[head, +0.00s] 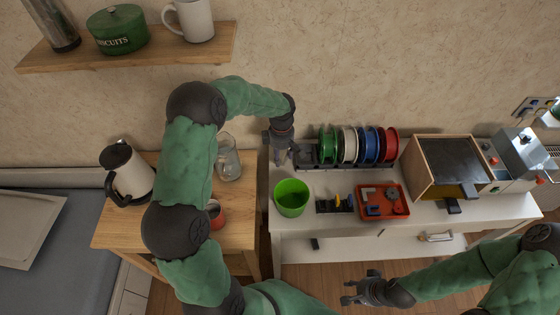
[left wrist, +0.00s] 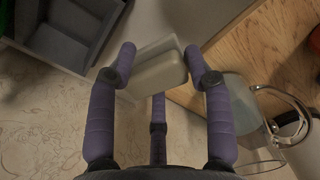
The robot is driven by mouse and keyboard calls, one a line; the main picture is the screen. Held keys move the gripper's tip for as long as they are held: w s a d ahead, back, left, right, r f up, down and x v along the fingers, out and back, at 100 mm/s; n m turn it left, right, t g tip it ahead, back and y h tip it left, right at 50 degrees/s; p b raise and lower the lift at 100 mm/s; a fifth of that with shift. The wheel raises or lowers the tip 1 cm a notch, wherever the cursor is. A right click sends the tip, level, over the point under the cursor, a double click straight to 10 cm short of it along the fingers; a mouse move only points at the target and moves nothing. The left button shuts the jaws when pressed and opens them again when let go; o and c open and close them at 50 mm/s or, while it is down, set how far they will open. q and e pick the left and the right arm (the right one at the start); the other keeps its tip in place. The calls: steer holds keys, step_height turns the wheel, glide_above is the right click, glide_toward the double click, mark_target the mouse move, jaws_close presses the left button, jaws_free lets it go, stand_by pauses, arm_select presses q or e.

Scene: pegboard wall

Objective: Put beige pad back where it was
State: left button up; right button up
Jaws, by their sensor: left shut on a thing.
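The beige pad (left wrist: 160,68) is a small block with rounded edges, held between the fingertips of my left gripper (left wrist: 160,65). It is tilted in the left wrist view. In the head view my left gripper (head: 281,150) points down at the left end of the spool rack (head: 306,155), and I cannot make out the pad clearly there. A dark grey tray with compartments (left wrist: 62,45) is beside the pad at upper left in the left wrist view; the pad appears apart from it. My right gripper (head: 360,289) is open and empty, low in front of the white workbench.
The white workbench (head: 335,222) carries a green bin (head: 291,197), colored spools (head: 348,145), a red tray (head: 383,201) and a wooden box (head: 440,165). Left, a wooden table (head: 240,225) holds a glass jar (head: 229,160) and a kettle (head: 130,172). A gap separates both tables.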

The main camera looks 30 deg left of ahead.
arm_select(q)
steer(key=shift+w+a+f, duration=0.1)
steer(key=shift+a+f, duration=0.1)
steer(key=shift+f, duration=0.2)
steer(key=shift+w+a+f+b, duration=0.15)
steer(key=shift+f+b, duration=0.55)
steer(key=shift+f, duration=0.85)
steer(key=shift+f, duration=0.1)
steer(key=o, duration=1.1)
steer(key=shift+f, duration=0.1)
steer(key=shift+r, duration=0.6)
step_height(320, 180, up, 11)
steer(key=p, duration=0.3)
steer(key=shift+r, duration=0.1)
